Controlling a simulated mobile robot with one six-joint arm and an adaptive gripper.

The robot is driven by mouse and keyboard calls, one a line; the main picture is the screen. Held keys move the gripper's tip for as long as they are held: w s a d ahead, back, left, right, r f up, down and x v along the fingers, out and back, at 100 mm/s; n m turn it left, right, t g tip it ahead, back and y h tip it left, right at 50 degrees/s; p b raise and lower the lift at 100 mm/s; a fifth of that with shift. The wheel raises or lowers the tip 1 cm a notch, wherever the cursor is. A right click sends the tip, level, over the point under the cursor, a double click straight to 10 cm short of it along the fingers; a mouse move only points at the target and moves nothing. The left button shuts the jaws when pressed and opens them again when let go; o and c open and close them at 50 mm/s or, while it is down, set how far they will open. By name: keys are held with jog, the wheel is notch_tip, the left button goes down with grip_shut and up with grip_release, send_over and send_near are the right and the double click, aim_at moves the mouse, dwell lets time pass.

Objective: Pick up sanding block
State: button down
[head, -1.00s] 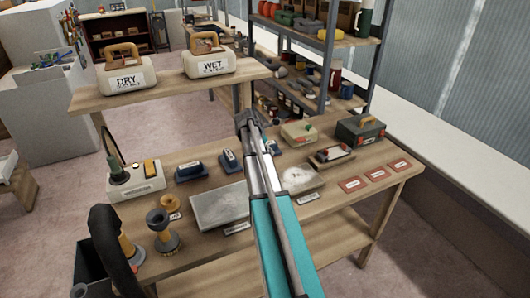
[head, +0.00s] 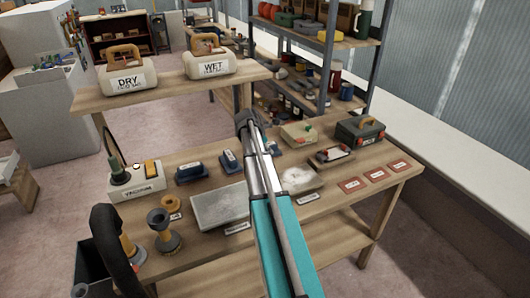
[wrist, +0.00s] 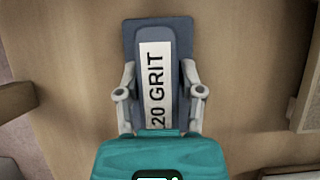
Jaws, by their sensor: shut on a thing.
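A sanding block (wrist: 157,42) shows in the wrist view, dark blue-grey with a white label; the readable part says "20 GRIT". My gripper (wrist: 159,72) is shut on it, with one finger against each long side. The near end of the block is hidden by the teal gripper body. Wood lies behind the block; its height above the wood is hard to judge. In the head view my arm hides the gripper, and a blue piece (head: 273,143) shows just right of the arm. Two blue blocks (head: 191,172) (head: 228,161) stand on the bench left of the arm.
The wooden bench (head: 335,192) holds a grey plate (head: 220,205), a socket box (head: 136,183), a toolbox (head: 360,130) and several red cards. A raised shelf (head: 160,90) carries the DRY box (head: 128,80) and WET box (head: 207,66). A metal rack stands behind.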

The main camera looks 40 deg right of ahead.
aim_at(271, 144)
dwell(0.5)
jog(key=shift+w+d+r+p, duration=0.1)
jog(key=shift+r+p, duration=0.5)
jog(key=shift+p, duration=0.4)
notch_tip(271, 144, up, 3)
jog(key=p, duration=0.2)
jog(key=shift+f+p, duration=0.15)
jog(key=shift+p, duration=0.15)
jog(key=s+a+r+p, duration=0.6)
jog(key=s+r+p, duration=0.3)
jog(key=s, duration=0.3)
jog(key=shift+s, duration=0.3)
